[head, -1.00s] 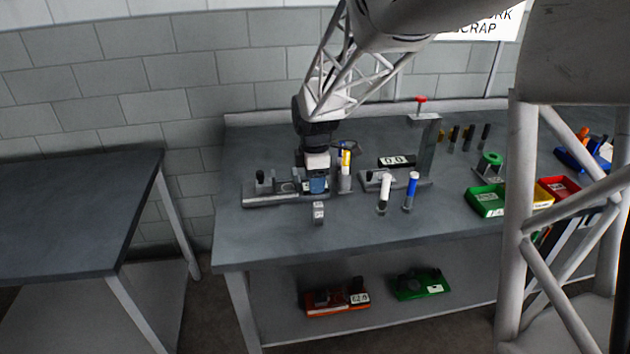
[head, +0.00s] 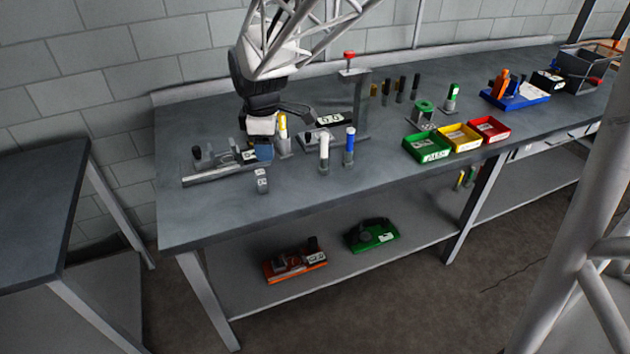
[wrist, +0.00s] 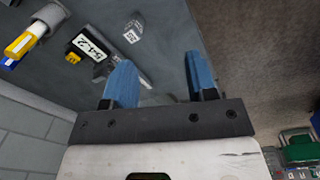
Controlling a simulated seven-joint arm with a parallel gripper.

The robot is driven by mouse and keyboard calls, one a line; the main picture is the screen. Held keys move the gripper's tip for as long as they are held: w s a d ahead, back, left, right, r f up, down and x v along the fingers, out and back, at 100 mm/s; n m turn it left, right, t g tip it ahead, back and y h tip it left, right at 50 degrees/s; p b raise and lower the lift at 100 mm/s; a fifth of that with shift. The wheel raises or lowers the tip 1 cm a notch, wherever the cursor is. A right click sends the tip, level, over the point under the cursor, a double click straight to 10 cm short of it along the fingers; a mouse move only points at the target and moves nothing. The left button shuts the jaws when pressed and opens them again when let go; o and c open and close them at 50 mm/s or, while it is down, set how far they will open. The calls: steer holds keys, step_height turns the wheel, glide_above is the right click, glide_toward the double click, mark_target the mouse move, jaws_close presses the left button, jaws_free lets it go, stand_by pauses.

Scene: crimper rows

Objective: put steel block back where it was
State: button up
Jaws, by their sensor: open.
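A small grey block with a white label (head: 262,181), which looks like the steel block, stands on the workbench in front of the grey rail fixture (head: 200,178). The block also shows in the wrist view (wrist: 132,33), at the top beyond my fingers and apart from them. My gripper (head: 263,153) is over the right end of the fixture, behind the block in the head view. In the wrist view its two blue fingers (wrist: 161,78) are spread with nothing seen between them. My gripper hides part of the fixture's right end in the head view.
A white cylinder (head: 324,152) and a blue-topped one (head: 349,146) stand right of the block. A yellow-topped one (head: 283,135) is close beside my gripper. A stand with a red knob (head: 349,56) rises behind. Green (head: 427,148), yellow and red bins sit farther right. The bench's front left is clear.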

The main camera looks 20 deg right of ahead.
steer(key=s+d+r+m+t, duration=0.1)
steer(key=s+d+r+m, duration=0.1)
steer(key=s+m, duration=0.5)
steer(key=s+d+r+m+t, duration=0.1)
steer(key=s+m, duration=0.6)
steer(key=s, duration=1.2)
steer(key=shift+s+d+r, duration=0.25)
steer(key=shift+d+r, duration=0.25)
steer(key=shift+r, duration=0.4)
